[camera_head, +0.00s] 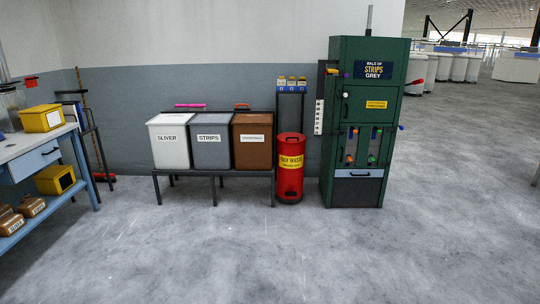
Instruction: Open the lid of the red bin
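The red bin (290,182) is a tall red cylinder with a yellow label, standing on the floor by the wall. Its domed red lid (291,137) looks closed on top. A dark base rim shows at its foot. It stands between the rack of bins on the left and the green cabinet on the right. Neither of my grippers shows in the head view.
A black rack (172,174) carries white (169,148), grey (211,153) and brown (252,155) bins left of the red bin. A green cabinet (345,185) stands close on its right. A workbench (32,143) is at far left. The floor (260,255) in front is clear.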

